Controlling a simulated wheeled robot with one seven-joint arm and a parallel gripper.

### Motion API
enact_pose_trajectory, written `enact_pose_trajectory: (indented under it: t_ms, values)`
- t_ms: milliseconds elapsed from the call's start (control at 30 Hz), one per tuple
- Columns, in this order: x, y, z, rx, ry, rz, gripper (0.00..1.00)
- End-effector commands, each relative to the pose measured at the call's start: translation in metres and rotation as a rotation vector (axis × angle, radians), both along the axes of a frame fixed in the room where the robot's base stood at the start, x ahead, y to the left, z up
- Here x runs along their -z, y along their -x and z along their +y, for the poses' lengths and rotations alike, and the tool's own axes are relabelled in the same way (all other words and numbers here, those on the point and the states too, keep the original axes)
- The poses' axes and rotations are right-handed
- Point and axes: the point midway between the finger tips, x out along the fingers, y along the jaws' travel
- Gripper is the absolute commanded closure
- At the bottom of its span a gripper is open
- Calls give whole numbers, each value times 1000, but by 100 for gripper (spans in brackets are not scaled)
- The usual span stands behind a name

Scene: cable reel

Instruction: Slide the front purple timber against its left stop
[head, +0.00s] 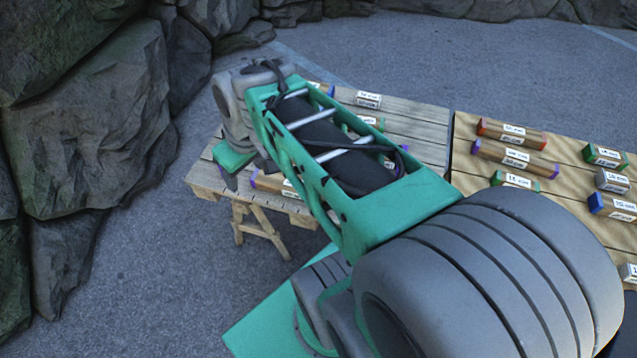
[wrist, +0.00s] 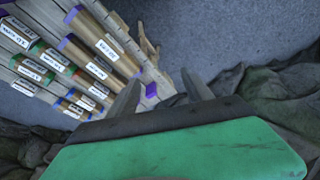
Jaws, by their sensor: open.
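The front purple timber (head: 268,182) lies along the near edge of the left table in the head view, brown with a purple left end and a white label. My arm hides its right part. In the wrist view a purple-ended timber (wrist: 103,38), likely the same one, lies left of my gripper. A small purple piece (wrist: 151,90) shows between the fingers; I cannot tell whether it is the left stop. My gripper (head: 245,174) is open and points down near the timber's left end. It also shows in the wrist view (wrist: 160,78), with nothing clearly held.
Other labelled timbers, including a green-ended one (wrist: 55,60), lie on the left table (head: 207,172). A second table (head: 460,150) with several timbers stands at the right. Rocks (head: 85,120) rise at the left. Bare ground separates them from the left table.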

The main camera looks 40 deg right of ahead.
Motion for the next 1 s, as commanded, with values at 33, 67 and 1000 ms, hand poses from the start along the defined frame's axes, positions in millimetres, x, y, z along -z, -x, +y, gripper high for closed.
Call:
enact_pose_trajectory:
  t_ms: [33,67,1000]
  values:
    - [61,-8,-29,-29,-10,15,37]
    - [80,-13,-46,-65,-16,15,34]
    - [226,-6,-198,-391,-49,-120,20]
